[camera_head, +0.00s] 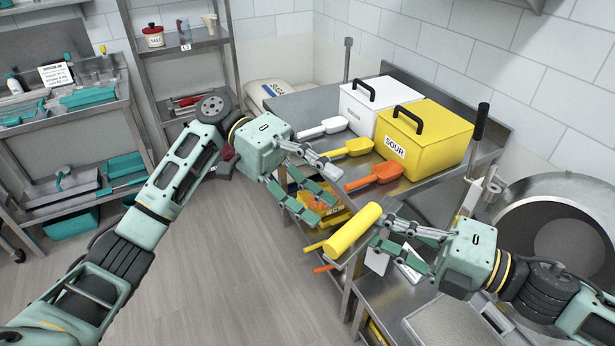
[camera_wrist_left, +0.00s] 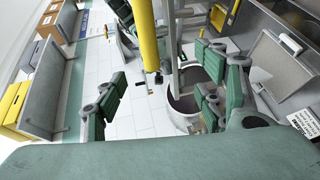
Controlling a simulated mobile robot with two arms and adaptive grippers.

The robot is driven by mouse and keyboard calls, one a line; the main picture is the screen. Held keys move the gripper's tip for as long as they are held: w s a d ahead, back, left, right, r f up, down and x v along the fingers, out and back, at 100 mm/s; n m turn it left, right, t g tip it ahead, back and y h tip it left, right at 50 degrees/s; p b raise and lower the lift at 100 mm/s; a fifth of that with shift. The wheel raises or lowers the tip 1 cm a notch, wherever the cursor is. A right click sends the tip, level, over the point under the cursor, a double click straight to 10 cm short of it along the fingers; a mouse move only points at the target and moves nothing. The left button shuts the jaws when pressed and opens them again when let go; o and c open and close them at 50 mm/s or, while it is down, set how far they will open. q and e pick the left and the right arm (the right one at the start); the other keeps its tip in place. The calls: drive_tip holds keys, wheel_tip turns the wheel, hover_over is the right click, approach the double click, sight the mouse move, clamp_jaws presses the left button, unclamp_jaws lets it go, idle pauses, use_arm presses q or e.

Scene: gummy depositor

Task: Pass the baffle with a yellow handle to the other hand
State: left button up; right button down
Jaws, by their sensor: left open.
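The baffle's yellow handle (camera_head: 353,230), a thick cylinder, is tilted in front of my right gripper (camera_head: 384,234). My right gripper's fingers are closed around the baffle beside the bench's front edge; the exact contact is partly hidden. My left gripper (camera_head: 324,194) is open and empty, up and to the left of the handle, apart from it. In the left wrist view the yellow handle (camera_wrist_left: 147,42) hangs in from the top, between and beyond my left gripper's spread fingers (camera_wrist_left: 160,80). The rest of the baffle is mostly hidden.
On the steel bench stand a white bin (camera_head: 368,103) and a yellow SOUR bin (camera_head: 425,140). White, yellow and orange scoops (camera_head: 373,177) lie before them. A round steel vessel (camera_head: 565,235) is at the right. Shelves (camera_head: 75,130) stand left; the floor between is clear.

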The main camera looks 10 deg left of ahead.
sight(367, 219)
use_arm(q)
drive_tip(key=x, duration=0.9)
drive_tip(key=shift+c, duration=0.3)
drive_tip(key=shift+r, duration=0.1)
drive_tip(key=c, duration=1.1)
drive_tip(key=o, duration=1.1)
drive_tip(key=shift+o, duration=0.3)
